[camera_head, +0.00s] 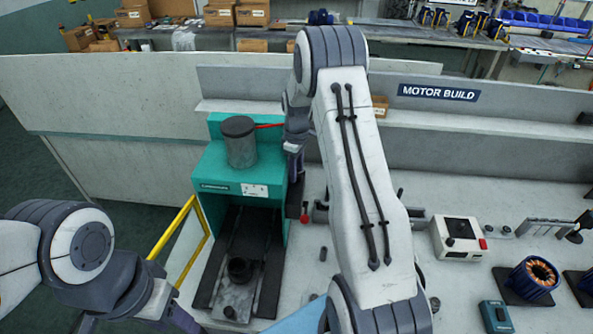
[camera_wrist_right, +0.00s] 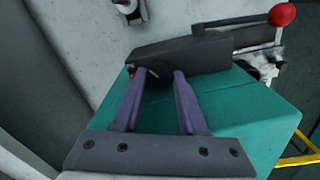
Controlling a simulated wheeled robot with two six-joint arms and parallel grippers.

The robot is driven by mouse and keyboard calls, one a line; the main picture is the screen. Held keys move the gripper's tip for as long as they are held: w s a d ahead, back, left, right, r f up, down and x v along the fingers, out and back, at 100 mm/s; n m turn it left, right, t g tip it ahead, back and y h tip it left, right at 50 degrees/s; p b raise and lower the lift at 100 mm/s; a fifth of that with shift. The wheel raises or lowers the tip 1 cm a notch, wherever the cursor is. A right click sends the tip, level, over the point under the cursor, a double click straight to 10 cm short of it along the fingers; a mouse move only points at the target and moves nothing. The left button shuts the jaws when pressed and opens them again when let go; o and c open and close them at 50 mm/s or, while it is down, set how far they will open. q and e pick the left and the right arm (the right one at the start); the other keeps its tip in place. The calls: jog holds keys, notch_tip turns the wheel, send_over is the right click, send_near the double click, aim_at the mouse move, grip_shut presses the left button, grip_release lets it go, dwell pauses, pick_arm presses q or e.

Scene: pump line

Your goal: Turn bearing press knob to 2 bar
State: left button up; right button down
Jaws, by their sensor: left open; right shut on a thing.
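The bearing press (camera_head: 215,175) is a teal machine with a dark cylinder on top, left of centre in the head view. Its teal housing (camera_wrist_right: 235,115) fills much of the right wrist view. My right gripper (camera_wrist_right: 158,75) has its purple fingers closed around a small dark knob (camera_wrist_right: 157,82) beside a dark block on the housing. The knob's scale and pointer cannot be read. In the head view my right gripper (camera_head: 295,165) is at the press's right side, partly hidden by my arm. My left gripper (camera_head: 180,318) is open, low at the left; its fingertips are not clear.
A yellow rail (camera_head: 190,235) stands left of the press. A red-ended lever (camera_wrist_right: 282,14) is close to the right gripper. A white control box (camera_head: 458,238) and a copper-wound stator (camera_head: 535,278) are on the bench at right. A low wall (camera_head: 100,110) runs behind.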

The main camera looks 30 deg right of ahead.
jog(key=shift+c, duration=2.2)
grip_release()
